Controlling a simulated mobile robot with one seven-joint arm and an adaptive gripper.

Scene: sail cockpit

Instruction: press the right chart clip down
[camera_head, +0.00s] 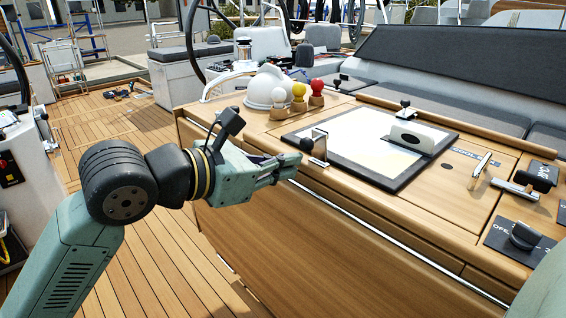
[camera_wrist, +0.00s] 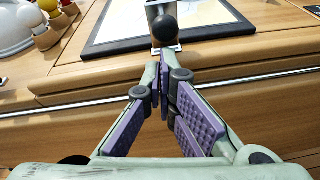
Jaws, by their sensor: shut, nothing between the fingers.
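A chart (camera_head: 358,140) in a black frame lies on the wooden table. One metal clip with a black ball knob (camera_head: 307,144) stands up at its near-left edge. It also shows in the wrist view as a black ball (camera_wrist: 164,28) on a pale bracket. Another similar clip (camera_head: 405,104) stands at the far edge; the pictures do not settle which one is the right clip. My gripper (camera_head: 297,160) is shut and empty, just in front of the near clip. In the wrist view its fingertips (camera_wrist: 168,68) point at the knob from below; contact cannot be told.
A white dome (camera_head: 266,90) and white, yellow and red knobs (camera_head: 317,88) stand behind the near clip. Latches (camera_head: 521,186) and a black rotary knob (camera_head: 524,236) sit at the right. A metal rail (camera_head: 380,237) runs along the table's front.

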